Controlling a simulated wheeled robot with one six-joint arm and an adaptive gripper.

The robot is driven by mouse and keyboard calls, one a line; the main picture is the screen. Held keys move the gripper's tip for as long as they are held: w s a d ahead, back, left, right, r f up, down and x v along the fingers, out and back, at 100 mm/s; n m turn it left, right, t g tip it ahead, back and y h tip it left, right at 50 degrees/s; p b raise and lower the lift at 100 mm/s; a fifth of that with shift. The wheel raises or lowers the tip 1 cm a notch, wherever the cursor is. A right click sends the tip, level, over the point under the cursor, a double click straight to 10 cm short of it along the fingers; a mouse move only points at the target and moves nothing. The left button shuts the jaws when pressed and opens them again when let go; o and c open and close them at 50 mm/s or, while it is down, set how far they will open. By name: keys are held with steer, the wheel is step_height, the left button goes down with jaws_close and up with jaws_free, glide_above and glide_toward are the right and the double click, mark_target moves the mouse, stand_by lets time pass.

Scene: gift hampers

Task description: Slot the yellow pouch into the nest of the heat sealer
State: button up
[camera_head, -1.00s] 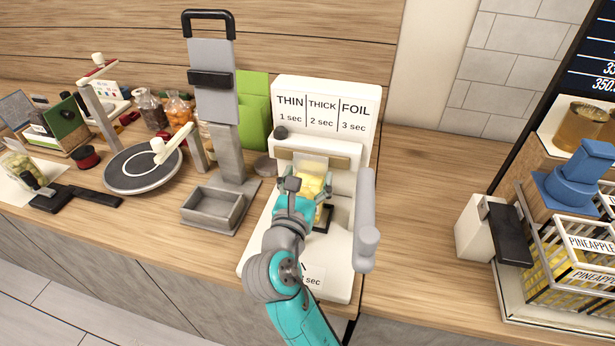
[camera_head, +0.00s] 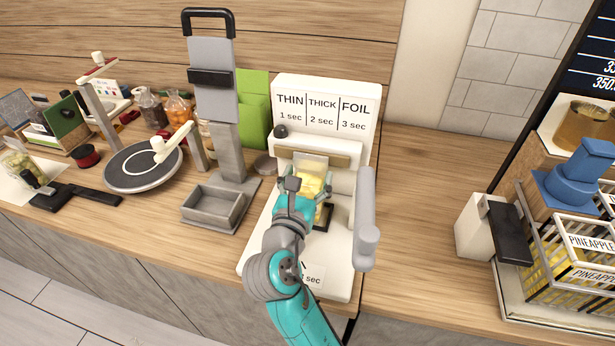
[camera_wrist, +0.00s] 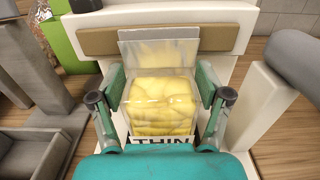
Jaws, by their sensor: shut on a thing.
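The yellow pouch (camera_head: 311,181) is a clear bag with yellow contents and a label reading THIN. It also shows in the wrist view (camera_wrist: 162,102), upright with its clear top flap against the sealer's tan bar. My gripper (camera_head: 306,194) is shut on the pouch, with one finger on each side of it; it also shows in the wrist view (camera_wrist: 163,105). The heat sealer (camera_head: 341,262) is white, with a sign listing THIN, THICK and FOIL times. The pouch is at the sealer's middle, in front of the tan bar (camera_wrist: 110,42). The nest under the pouch is mostly hidden.
A grey stand with a tray (camera_head: 213,208) is close on the left. A wire crate of pineapple pouches (camera_head: 573,265) is at the right. The counter between sealer and crate (camera_head: 420,220) is clear.

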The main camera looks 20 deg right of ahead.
steer(key=shift+f, duration=0.25)
stand_by(0.8)
steer(key=o, duration=1.7)
steer(key=shift+s, duration=0.1)
steer(key=v, duration=1.2)
